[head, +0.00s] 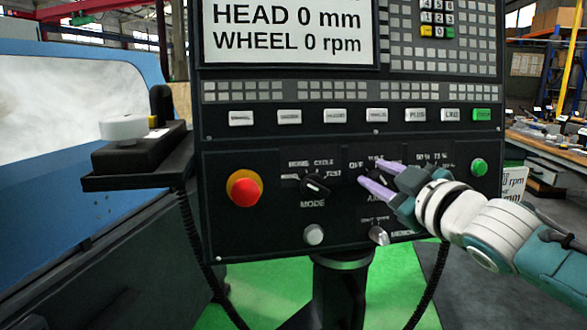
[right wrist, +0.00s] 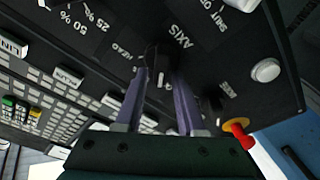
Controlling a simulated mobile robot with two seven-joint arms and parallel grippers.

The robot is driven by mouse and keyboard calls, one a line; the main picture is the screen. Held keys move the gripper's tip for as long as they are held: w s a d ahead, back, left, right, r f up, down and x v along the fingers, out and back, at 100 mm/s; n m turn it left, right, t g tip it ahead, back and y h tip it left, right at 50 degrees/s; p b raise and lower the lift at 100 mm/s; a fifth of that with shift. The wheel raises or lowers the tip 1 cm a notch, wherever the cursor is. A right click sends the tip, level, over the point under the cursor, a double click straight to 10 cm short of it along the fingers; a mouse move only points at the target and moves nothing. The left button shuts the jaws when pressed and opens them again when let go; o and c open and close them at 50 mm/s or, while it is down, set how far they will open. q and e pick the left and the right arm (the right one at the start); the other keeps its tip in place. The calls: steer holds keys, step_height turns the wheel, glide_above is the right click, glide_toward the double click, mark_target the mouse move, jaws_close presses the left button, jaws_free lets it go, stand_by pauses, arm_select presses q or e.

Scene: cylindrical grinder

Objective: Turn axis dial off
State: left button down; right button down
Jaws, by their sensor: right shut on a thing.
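The axis dial (head: 379,179) is a dark knob on the lower part of the black control panel (head: 265,225), with "AXIS" partly hidden below it and "OFF" at its upper left. My right gripper (head: 371,174), with two purple fingers, reaches in from the right and is shut on the dial. In the right wrist view the fingers (right wrist: 160,80) stand on either side of the dark dial, near the "AXIS" label (right wrist: 179,36). The fingers hide much of the dial, so I cannot tell its exact pointing. My left gripper is not in view.
The mode dial (head: 316,185) is left of the axis dial, with a red emergency button (head: 244,188) further left. A green button (head: 478,167) is to the right. A silver knob (head: 378,236) and a white button (head: 313,234) are below. A row of keys runs above.

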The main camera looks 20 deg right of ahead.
steer(key=shift+d+f, duration=0.15)
steer(key=shift+f, duration=0.2)
steer(key=c, duration=0.9)
jaws_free()
steer(key=shift+o, duration=0.5)
steer(key=shift+r, duration=0.1)
steer(key=shift+s+r, duration=0.1)
steer(key=shift+s, duration=0.05)
steer(key=s, duration=0.9)
steer(key=shift+s+a+r, duration=0.2)
steer(key=shift+s+a, duration=0.05)
steer(key=shift+s, duration=0.15)
